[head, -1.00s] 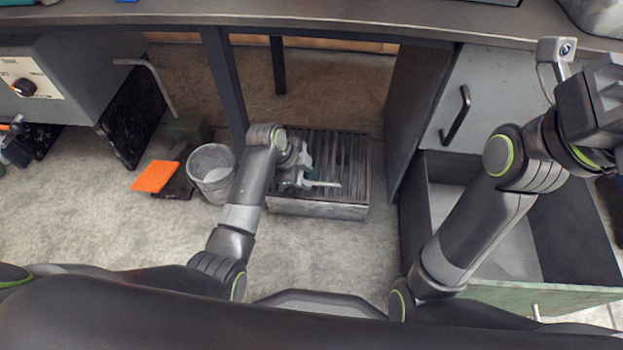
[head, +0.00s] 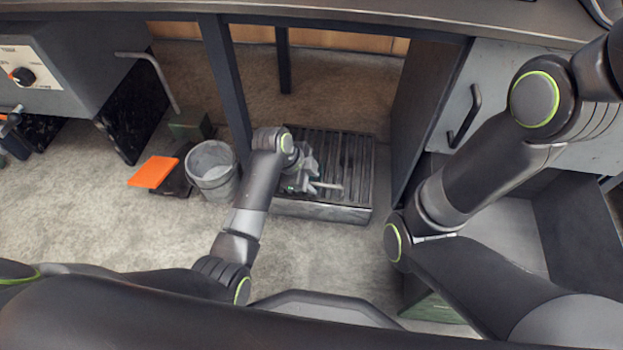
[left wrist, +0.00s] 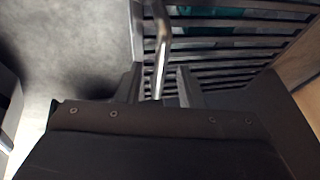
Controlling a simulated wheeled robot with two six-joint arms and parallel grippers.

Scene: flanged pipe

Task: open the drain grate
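The drain grate (head: 352,155) is a dark slatted panel on top of a low grey box (head: 325,212) on the floor; its slats also show in the left wrist view (left wrist: 235,50). A pale metal bar handle (head: 328,186) stands out at the grate. My left gripper (head: 308,182) is over the left part of the grate. In the left wrist view the handle bar (left wrist: 163,45) runs between the two fingers of my left gripper (left wrist: 158,85), with gaps visible on both sides. My right gripper is out of view.
A grey bucket (head: 212,172) stands left of the grate, beside an orange pad (head: 153,172). A table leg (head: 226,85) rises behind. A cabinet with an open drawer (head: 575,235) is at the right. Floor in front of the grate is clear.

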